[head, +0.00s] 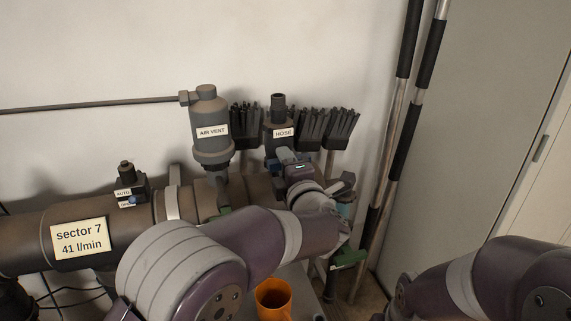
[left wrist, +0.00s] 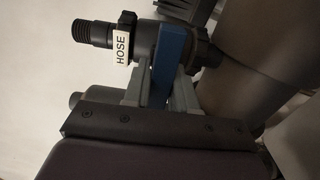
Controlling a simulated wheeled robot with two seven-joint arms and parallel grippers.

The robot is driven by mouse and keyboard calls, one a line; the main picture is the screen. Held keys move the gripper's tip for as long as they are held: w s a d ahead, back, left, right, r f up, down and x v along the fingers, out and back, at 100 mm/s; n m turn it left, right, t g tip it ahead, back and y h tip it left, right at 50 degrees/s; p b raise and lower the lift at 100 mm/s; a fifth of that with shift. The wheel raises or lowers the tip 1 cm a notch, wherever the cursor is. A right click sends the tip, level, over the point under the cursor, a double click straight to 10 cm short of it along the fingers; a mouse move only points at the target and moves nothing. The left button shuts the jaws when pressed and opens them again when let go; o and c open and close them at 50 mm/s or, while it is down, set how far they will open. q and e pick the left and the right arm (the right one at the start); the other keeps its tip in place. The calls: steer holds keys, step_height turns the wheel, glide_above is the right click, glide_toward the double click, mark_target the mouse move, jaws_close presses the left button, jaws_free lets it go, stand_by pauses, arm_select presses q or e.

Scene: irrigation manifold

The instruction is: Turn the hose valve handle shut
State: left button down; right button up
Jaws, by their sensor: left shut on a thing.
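The hose valve (head: 279,108) is a dark fitting with a white HOSE label, standing on the thick pipe right of the air vent. It also shows in the left wrist view, with its ribbed spout (left wrist: 92,33) at the upper left. Its blue handle (left wrist: 170,58) is a flat bar running from the valve body in between my left fingers. My left gripper (left wrist: 163,84) is shut on that handle. In the head view my left gripper (head: 287,157) is just below the HOSE label, and my wrist hides much of the handle. My right gripper is out of view.
The air vent (head: 206,130) stands close to the left. Dark brushes (head: 312,126) are right behind the valve. An orange cup (head: 273,297) sits below my left forearm. Two poles (head: 397,120) lean at the right beside a grey cabinet (head: 470,130).

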arm_select(q)
steer(key=shift+f, duration=0.1)
steer(key=c, duration=1)
jaws_free()
steer(key=v, duration=1.2)
steer(key=shift+s, duration=0.35)
steer(key=shift+d, duration=0.1)
